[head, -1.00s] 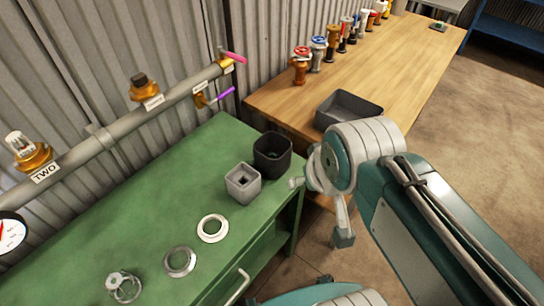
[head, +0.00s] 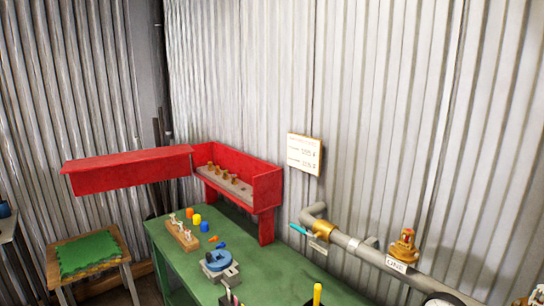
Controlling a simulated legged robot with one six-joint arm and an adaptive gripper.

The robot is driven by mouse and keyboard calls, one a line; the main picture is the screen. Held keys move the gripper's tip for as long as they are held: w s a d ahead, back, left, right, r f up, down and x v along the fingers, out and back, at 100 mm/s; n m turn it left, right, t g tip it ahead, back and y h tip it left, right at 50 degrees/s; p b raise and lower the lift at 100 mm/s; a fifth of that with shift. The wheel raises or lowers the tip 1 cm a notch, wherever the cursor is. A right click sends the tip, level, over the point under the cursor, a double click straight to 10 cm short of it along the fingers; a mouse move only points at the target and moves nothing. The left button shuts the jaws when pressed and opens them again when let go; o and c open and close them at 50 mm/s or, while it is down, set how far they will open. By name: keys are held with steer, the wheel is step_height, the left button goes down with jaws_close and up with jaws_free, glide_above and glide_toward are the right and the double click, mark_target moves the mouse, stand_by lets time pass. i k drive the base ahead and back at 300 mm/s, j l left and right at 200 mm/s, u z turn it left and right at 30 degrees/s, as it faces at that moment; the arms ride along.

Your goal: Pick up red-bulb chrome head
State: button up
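A wooden block (head: 184,240) on the far end of the green bench holds several small pale, metallic-looking heads (head: 188,213). They are too small for me to tell bulb colours or which is the red-bulb chrome head. An open red cabinet (head: 267,192) above the bench holds several brass-coloured heads (head: 222,175) in a row on a pale rack. My gripper and arm are not in view.
The green bench (head: 262,262) carries a blue vise (head: 216,262), a yellow-handled tool (head: 317,294) and small yellow, orange and blue pieces (head: 197,220). A grey pipe (head: 372,255) with a brass fitting tagged ONE (head: 403,246) runs along the corrugated wall. A green-topped stool (head: 88,252) stands left.

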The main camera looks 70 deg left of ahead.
mark_target(188, 237)
steer(key=u, duration=2.4)
steer(key=i+j, duration=0.25)
steer(key=j, duration=0.2)
steer(key=i+j+z, duration=0.15)
steer(key=j, duration=0.35)
steer(key=i+j, duration=0.35)
steer(key=j, duration=0.15)
steer(key=i+j+z, duration=0.15)
steer(key=j, duration=0.35)
steer(key=i+j, duration=0.25)
steer(key=j, duration=0.25)
steer(key=i+j+z, duration=0.15)
steer(key=j, duration=0.4)
steer(key=i+j, duration=0.25)
steer(key=j, duration=0.3)
steer(key=i+j+z, duration=0.15)
steer(key=j, duration=0.35)
